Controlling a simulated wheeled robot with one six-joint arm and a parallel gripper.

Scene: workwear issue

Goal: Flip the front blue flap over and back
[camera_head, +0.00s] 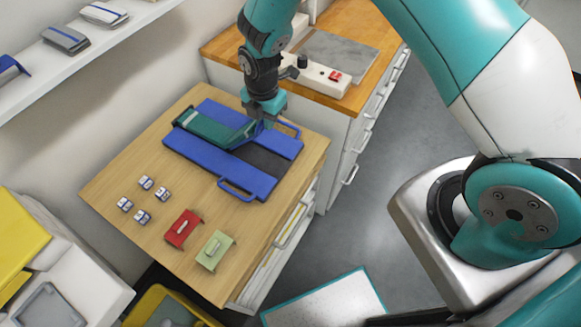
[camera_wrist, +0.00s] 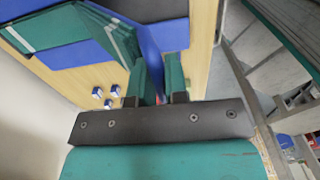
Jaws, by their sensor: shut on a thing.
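The blue folding board (camera_head: 250,181) lies on the wooden tabletop, with a dark grey panel (camera_head: 262,158) in its middle. A folded green garment (camera_head: 205,130) lies over the board's left and middle part and looks raised along one edge. My gripper (camera_head: 263,122) is low over the back right of the board, beside the garment's end. In the wrist view my gripper (camera_wrist: 160,88) is shut on a blue flap (camera_wrist: 155,45), with green cloth (camera_wrist: 115,35) close by. The fingers partly hide the held edge. The blue side panels with looped handles (camera_head: 237,189) lie flat.
Several small white-and-blue pieces (camera_head: 146,182), a red item (camera_head: 183,228) and a pale green item (camera_head: 216,250) sit on the front left of the tabletop (camera_head: 115,190). A wooden counter (camera_head: 225,45) with a grey plate stands behind. A yellow bin (camera_head: 150,302) is below.

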